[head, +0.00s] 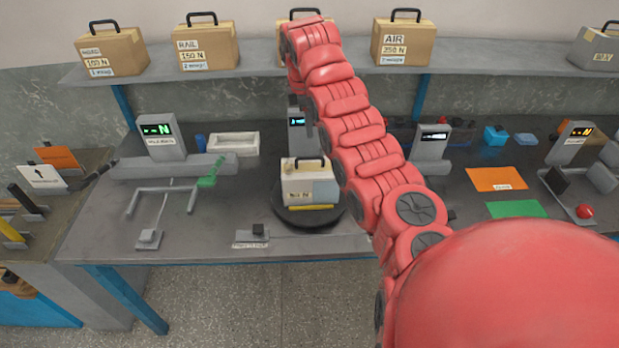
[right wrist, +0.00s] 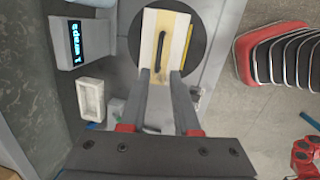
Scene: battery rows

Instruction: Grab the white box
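A white and beige box (head: 297,184) with a black handle and a label in front stands upright on a round black plate (head: 335,213) on the bench. In the right wrist view the box (right wrist: 150,24) is seen from above. My right gripper (right wrist: 162,76) has its two grey fingers apart, with the near end of the box showing between and beyond their tips. I cannot tell whether they touch it. In the head view my red right arm hides most of that gripper. My left gripper is not in view.
A white open tray (head: 234,143) lies at the back of the bench. A display post (head: 297,122) stands behind the box. Handled boxes (head: 205,47) line the shelf above. A green-handled device (head: 208,181) is to the left, orange (head: 497,179) and green (head: 516,209) sheets to the right.

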